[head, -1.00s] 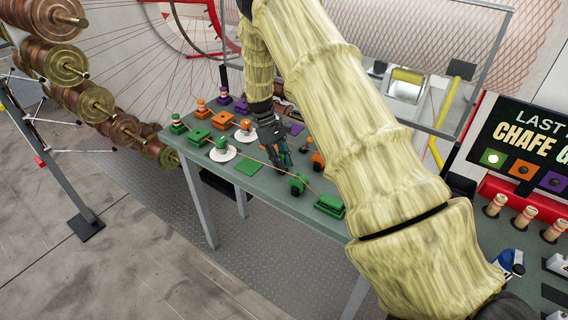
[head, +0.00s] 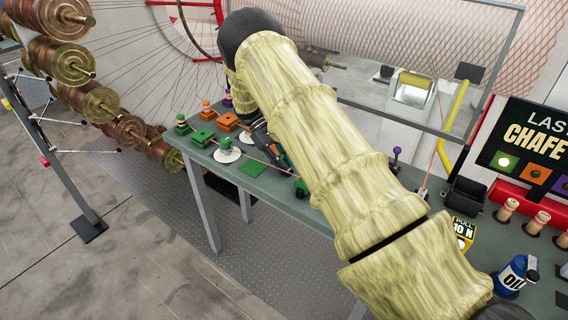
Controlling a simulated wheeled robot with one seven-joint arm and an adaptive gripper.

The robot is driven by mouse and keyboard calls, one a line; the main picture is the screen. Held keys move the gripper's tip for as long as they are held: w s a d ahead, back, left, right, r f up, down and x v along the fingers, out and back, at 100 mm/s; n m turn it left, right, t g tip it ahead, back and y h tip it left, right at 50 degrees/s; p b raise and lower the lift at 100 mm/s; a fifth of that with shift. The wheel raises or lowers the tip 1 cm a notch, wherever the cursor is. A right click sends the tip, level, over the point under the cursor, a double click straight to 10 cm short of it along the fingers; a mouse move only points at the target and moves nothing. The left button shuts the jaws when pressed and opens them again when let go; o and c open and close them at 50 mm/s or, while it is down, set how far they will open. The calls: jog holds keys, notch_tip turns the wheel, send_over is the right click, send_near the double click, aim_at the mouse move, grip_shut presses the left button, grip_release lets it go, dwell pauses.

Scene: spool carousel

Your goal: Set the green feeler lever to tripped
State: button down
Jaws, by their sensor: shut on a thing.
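My gripper (head: 266,143) is low over the grey-green bench (head: 228,178), partly covered by my own arm. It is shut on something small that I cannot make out. Green parts stand on the bench: a knobbed post (head: 182,125), a block (head: 203,137), a knob on a white disc (head: 227,145) and a flat pad (head: 252,168). Another green part (head: 300,188) shows at the edge of my arm, right of and nearer than the gripper. I cannot tell which green part is the feeler lever or how it is set.
Orange parts (head: 228,122) stand behind the green ones. A purple-knobbed lever (head: 396,158) stands to the right. A black bin (head: 466,194), a yellow box (head: 462,232) and a blue oil can (head: 514,274) are on the right. Copper spools (head: 72,62) hang at left.

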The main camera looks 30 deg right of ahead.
jog(key=shift+r, duration=0.1)
jog(key=c, duration=1.5)
grip_release()
jog(key=shift+w, duration=0.1)
jog(key=shift+c, duration=0.2)
jog(key=v, duration=1.1)
jog(key=shift+w+r, duration=0.15)
jog(key=shift+w, duration=0.2)
jog(key=shift+a, duration=0.15)
